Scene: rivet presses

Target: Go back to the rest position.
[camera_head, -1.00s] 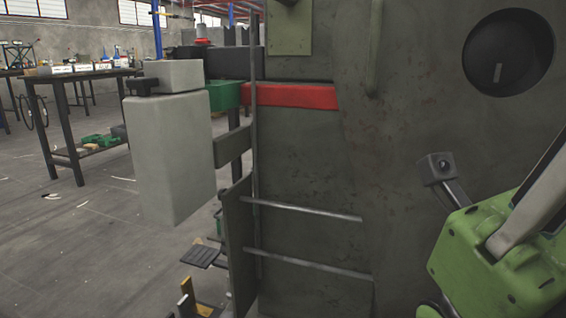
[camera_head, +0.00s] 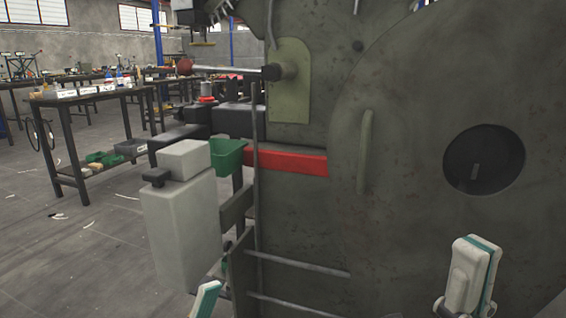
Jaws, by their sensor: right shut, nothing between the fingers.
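My right gripper (camera_head: 470,275) shows at the lower right as a white and teal shape in front of the grey-green press. It is shut and holds nothing. The lower frame edge cuts off part of it. The big rivet press (camera_head: 400,130) fills the right half of the view, close in front of me.
A red bar (camera_head: 290,162) crosses the press. A rod with a dark red knob (camera_head: 184,67) reaches left. Work tables (camera_head: 110,95) stand back left; open floor (camera_head: 85,255) lies before them.

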